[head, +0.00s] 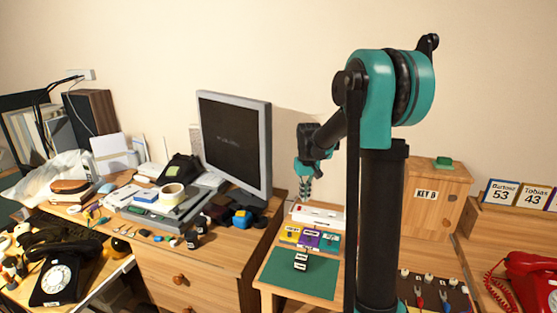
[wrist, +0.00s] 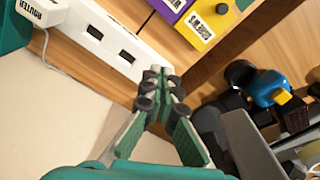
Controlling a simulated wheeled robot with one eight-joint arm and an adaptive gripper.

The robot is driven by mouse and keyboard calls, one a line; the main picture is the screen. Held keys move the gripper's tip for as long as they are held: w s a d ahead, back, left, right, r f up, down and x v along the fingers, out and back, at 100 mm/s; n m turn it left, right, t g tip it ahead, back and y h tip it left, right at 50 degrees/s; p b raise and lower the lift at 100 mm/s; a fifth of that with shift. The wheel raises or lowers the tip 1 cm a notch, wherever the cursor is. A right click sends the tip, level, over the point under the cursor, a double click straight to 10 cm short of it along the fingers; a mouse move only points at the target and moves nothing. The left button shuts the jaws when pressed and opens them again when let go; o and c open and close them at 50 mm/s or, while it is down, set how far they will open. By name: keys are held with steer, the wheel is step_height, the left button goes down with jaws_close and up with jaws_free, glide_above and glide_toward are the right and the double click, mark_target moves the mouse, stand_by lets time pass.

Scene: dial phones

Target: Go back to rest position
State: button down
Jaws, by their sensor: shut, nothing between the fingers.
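My gripper (head: 306,184) hangs over the back of the small wooden desk in the head view, in front of the wall and right of the monitor. In the wrist view my gripper (wrist: 162,84) has its fingertips together with nothing between them. Below it is a white power strip (head: 318,215), which also shows in the wrist view (wrist: 105,40). The fingers appear apart from the strip, though the exact gap is hard to tell. My arm is bent, with its upper joint high in the head view.
A monitor (head: 235,140) stands on the cluttered desk to the left. Yellow, purple and teal blocks (head: 310,238) and a green mat (head: 285,275) lie on the small desk. A wooden KEY B box (head: 435,205) and a red phone (head: 530,278) stand right. The upper wall area is free.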

steer(key=shift+m+t, duration=0.3)
steer(key=shift+t, duration=0.5)
steer(key=s, duration=0.4)
steer(key=s+d+f, duration=0.1)
steer(key=s, duration=0.4)
steer(key=s+d, duration=0.1)
steer(key=s, duration=0.3)
steer(key=shift+s+f, duration=0.25)
steer(key=shift+f, duration=0.1)
steer(key=shift+m+t, duration=0.3)
steer(key=shift+t, duration=0.6)
steer(key=s+f, duration=0.2)
steer(key=s, duration=0.3)
steer(key=s+f, duration=0.2)
steer(key=s, duration=0.3)
steer(key=s+d+f, duration=0.1)
steer(key=s+f, duration=0.1)
steer(key=s, duration=0.3)
steer(key=shift+f, duration=0.1)
